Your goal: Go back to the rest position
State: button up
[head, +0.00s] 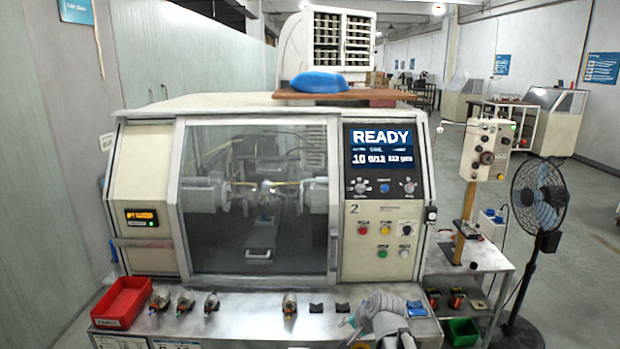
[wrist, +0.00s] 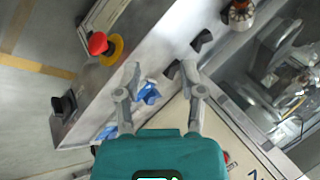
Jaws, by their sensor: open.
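My gripper is at the right part of the steel bench in front of the winding machine (head: 140,190). In the wrist view my gripper (wrist: 160,72) has its two fingers spread wide apart, with nothing held between them. The fingers are above the bench, near a small blue item (wrist: 148,93) and two dark blocks (wrist: 202,40). In the head view my grey arm covers part of the bench's right end, and the fingertips are hard to make out.
Several armatures (head: 289,305) stand along the bench, with a red bin (head: 120,303) at its left end. A red-and-yellow stop button (wrist: 97,43) sits at the bench edge. The machine's window (head: 258,200) appears closed. A fan (head: 540,195) stands at right.

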jog(key=s+d+f+n+g+h+b, duration=0.2)
jog(key=s+d+f+n, duration=0.1)
jog(key=s, duration=0.3)
jog(key=s+d+f+n+g+h+b, duration=0.2)
jog(key=s+d+f+n+g, duration=0.1)
jog(key=s+f+n, duration=0.1)
jog(key=shift+s+d+f, duration=0.15)
jog(key=shift+s+f, duration=0.45)
jog(key=shift+s, duration=0.45)
